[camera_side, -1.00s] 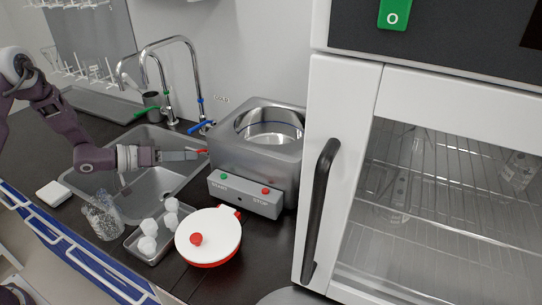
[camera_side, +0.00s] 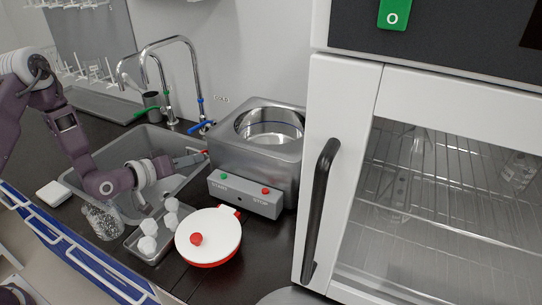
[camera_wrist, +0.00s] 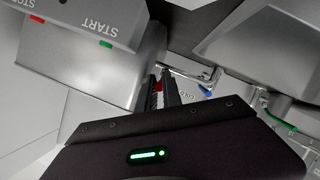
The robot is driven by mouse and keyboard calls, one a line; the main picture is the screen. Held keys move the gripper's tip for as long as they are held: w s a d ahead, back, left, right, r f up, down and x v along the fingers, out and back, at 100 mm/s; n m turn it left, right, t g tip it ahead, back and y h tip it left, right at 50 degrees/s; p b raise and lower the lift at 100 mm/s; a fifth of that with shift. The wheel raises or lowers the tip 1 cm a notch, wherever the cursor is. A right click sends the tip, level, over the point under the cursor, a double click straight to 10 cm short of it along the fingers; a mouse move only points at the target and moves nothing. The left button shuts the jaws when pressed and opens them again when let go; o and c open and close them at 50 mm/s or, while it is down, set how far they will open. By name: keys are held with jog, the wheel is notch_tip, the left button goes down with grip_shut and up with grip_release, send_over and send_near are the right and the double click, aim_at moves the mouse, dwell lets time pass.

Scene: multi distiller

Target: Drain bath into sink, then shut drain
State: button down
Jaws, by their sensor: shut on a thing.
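The bath (camera_side: 268,150) is a steel box with a round open basin on top, standing right of the sink. Its water level is hard to read. The sink (camera_side: 140,142) is a grey steel basin at the left. The red drain handle (camera_side: 204,152) sticks out of the bath's left side toward the sink. My gripper (camera_side: 198,157) is shut on this handle, its fingers slanting up and right over the sink. In the wrist view, the red handle (camera_wrist: 159,87) shows between the fingers, beside the bath (camera_wrist: 118,68). No stream from the drain can be made out.
Two curved taps (camera_side: 165,80) rise behind the sink. A white cabinet (camera_side: 345,110) closes off the right.

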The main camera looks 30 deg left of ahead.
jog(key=c, duration=1.4)
grip_release()
jog(key=shift+d, duration=0.1)
jog(key=shift+c, duration=0.2)
jog(key=s+r+m+g+y, duration=0.4)
jog(key=s+r+g, duration=0.2)
jog(key=s+r, duration=1)
jog(key=s+d+r+g, duration=0.1)
jog(key=s+d+r, duration=0.1)
jog(key=s, duration=0.7)
jog(key=s+d+r+m+g+h, duration=0.1)
jog(key=s+d, duration=0.3)
jog(key=s, duration=0.6)
jog(key=shift+d+r, duration=0.15)
jog(key=shift+r, duration=0.6)
